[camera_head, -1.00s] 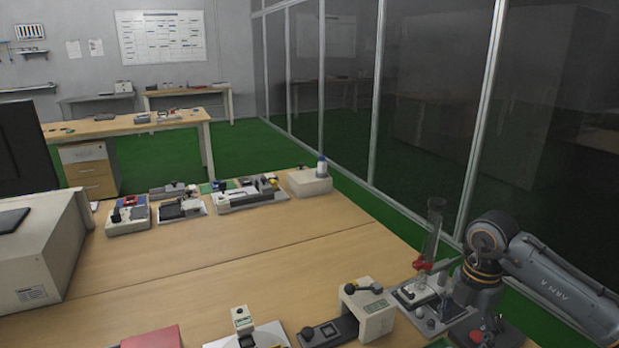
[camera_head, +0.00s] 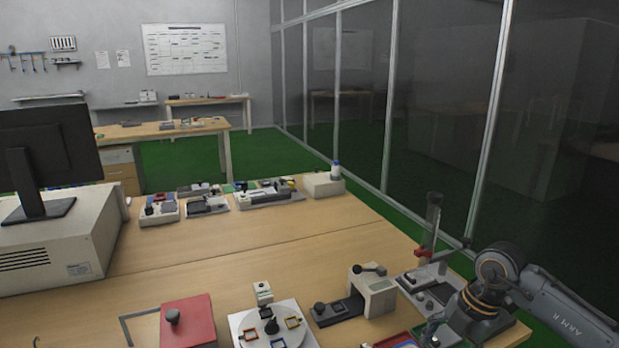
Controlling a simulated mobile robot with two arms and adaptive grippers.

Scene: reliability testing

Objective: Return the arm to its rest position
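My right arm (camera_head: 515,285) comes in from the right, low over the table's right corner. Its gripper end hangs down near the bottom edge of the head view, and I cannot make out its fingers. The arm is close beside a test stand (camera_head: 432,240) with a tall upright column and a red clamp. My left arm and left gripper are not in the picture.
A wooden table (camera_head: 240,255) holds a red block with a knob (camera_head: 188,322), a round white fixture (camera_head: 270,330), and a beige device with a lever (camera_head: 370,290). Several devices line its back edge. A monitor (camera_head: 45,155) stands on a beige cabinet at left. The table's middle is clear.

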